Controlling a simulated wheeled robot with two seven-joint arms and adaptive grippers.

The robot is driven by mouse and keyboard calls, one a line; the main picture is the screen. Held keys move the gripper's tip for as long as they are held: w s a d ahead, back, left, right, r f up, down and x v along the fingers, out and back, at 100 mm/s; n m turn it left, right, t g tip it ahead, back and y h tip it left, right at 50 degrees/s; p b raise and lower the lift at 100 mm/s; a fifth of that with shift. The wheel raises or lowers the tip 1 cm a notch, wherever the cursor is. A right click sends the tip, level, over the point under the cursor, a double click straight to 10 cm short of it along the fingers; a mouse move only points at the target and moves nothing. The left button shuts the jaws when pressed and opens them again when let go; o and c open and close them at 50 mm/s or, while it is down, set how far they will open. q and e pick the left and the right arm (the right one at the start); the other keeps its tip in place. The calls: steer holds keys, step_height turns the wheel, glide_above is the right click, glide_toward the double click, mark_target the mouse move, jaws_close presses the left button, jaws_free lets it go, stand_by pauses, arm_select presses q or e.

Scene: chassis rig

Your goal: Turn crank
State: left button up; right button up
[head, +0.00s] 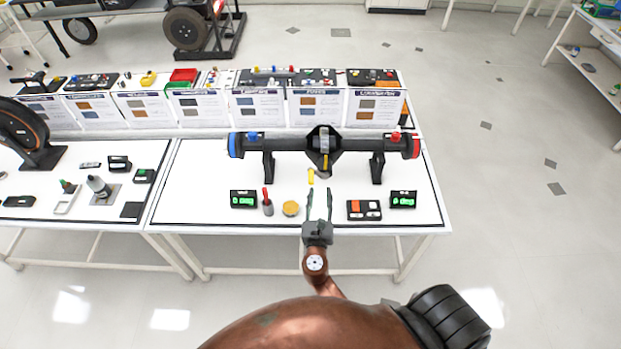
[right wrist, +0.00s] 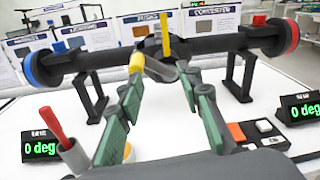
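The chassis rig is a black axle bar (head: 285,144) on two black stands, with a blue left end (head: 235,145) and a red right end (head: 416,146). A black hub (head: 323,140) at its middle carries a yellow strip (head: 325,162). A yellow crank handle (head: 311,177) hangs below the hub; it also shows in the right wrist view (right wrist: 136,62). My right gripper (head: 320,191) is open with green fingers, in front of the hub. In the right wrist view (right wrist: 161,82) the handle appears near its left fingertip; contact is unclear. My left gripper is not in view.
Two displays read 0 deg, one left (head: 243,199) and one right (head: 403,200). A red-handled tool in a holder (head: 267,203), a yellow disc (head: 291,208) and a switch panel (head: 364,210) stand along the white table's (head: 200,180) front. Cards line the back.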

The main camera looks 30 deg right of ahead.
mark_target(311, 178)
steer(key=w+n, duration=0.1)
steer(key=w, duration=0.1)
steer(key=w+n, duration=0.1)
steer(key=w, duration=0.1)
steer(key=w+n+t, duration=0.1)
steer(key=w, duration=0.2)
steer(key=shift+d+y, duration=0.3)
steer(key=shift+y, duration=0.1)
steer(key=shift+x, duration=0.85)
steer(key=shift+c, duration=0.2)
jaws_close()
